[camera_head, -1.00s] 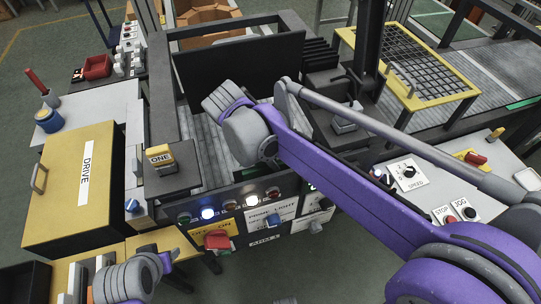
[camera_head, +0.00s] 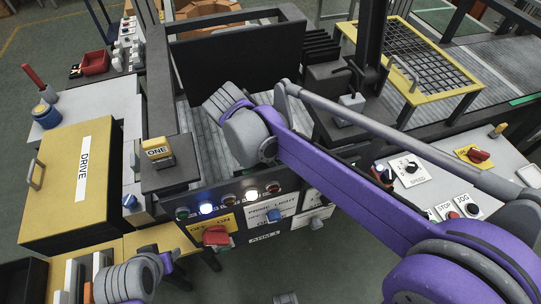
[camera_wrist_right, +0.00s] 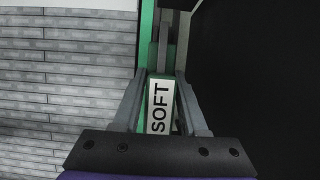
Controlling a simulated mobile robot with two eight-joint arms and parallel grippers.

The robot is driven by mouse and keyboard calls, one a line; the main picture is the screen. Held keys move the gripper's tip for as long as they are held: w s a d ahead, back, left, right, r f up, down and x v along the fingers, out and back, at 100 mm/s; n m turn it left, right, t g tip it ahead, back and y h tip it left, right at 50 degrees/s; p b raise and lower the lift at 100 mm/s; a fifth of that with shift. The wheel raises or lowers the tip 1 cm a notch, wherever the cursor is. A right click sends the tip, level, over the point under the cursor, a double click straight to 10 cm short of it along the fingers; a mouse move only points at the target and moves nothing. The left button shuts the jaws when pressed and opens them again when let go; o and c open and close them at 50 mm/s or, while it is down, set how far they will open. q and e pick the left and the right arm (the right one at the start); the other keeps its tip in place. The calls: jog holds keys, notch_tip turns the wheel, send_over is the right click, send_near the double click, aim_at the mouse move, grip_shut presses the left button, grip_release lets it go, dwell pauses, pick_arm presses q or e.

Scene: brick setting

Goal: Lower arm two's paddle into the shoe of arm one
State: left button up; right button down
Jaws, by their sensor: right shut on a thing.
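My right gripper (camera_wrist_right: 165,105) is shut on a pale block marked SOFT (camera_wrist_right: 159,106) in the right wrist view. A dark grey bar and a green strip (camera_wrist_right: 146,25) run beyond the block; I cannot tell whether they belong to a paddle. In the head view my right gripper (camera_head: 222,100) hangs over the grey slatted bed, in front of a dark upright panel (camera_head: 240,60); its fingertips are hidden. A yellow-topped block marked ONE (camera_head: 157,148) stands left of it. I cannot make out a shoe. My left gripper (camera_head: 165,264) is low at the left, its fingers unclear.
A yellow DRIVE box (camera_head: 55,205) stands at the left. A front panel with lamps and a red knob (camera_head: 215,236) lies below my right gripper. A SPEED dial (camera_head: 411,167) and a yellow-framed grid (camera_head: 472,88) are at the right. My right arm crosses above.

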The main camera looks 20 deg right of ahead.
jog(key=shift+f+b, duration=0.4)
jog(key=shift+f, duration=0.25)
jog(key=shift+c, duration=1.8)
grip_release()
jog(key=v, duration=1)
jog(key=shift+a+r+p, duration=0.2)
jog(key=shift+r+p, duration=0.15)
